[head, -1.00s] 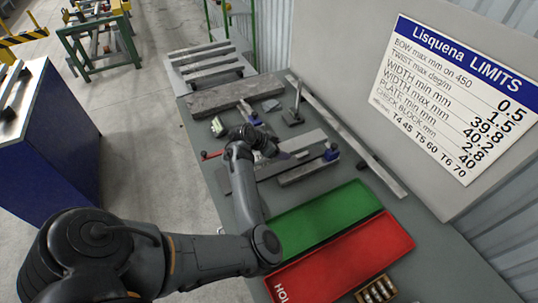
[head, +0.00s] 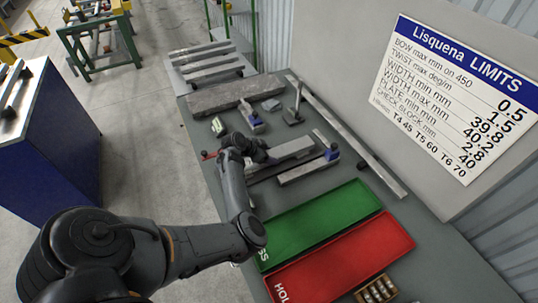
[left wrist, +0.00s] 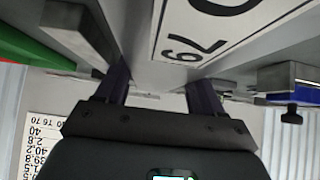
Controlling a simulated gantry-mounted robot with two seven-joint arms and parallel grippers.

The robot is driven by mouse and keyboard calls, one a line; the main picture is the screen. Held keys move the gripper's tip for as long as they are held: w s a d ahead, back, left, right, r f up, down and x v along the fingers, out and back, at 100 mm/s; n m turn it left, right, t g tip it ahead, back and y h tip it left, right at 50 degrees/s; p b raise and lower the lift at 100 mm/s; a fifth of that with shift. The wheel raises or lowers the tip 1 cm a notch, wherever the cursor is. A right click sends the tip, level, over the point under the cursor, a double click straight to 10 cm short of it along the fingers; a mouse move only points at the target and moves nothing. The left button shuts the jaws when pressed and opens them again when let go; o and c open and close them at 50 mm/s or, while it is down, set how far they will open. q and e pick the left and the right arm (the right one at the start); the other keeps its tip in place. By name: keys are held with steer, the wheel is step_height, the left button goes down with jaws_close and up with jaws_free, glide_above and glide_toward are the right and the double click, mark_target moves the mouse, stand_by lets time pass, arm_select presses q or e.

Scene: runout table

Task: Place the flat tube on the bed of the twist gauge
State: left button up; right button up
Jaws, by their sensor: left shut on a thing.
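My left gripper (head: 266,157) is over the middle of the bench, shut on the flat tube (head: 292,148), a light grey bar reaching right from the fingers. In the left wrist view the two dark fingers (left wrist: 158,88) straddle a pale grey surface with a white printed label (left wrist: 215,25). What seems to be the twist gauge, a long grey bed (head: 304,172) with a blue block (head: 331,154) at its right end, lies just in front of the tube. The arm hides part of this area, so I cannot tell whether tube and bed touch. My right gripper is out of view.
Green (head: 330,220) and red (head: 345,257) trays lie in front. A thick grey slab (head: 222,96) and small tools lie behind. A long thin bar (head: 352,142) runs along the wall side, beneath a limits sign (head: 455,95). More bars (head: 210,62) rest at the far end.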

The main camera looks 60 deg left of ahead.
arm_select(q)
steer(key=o, duration=1.5)
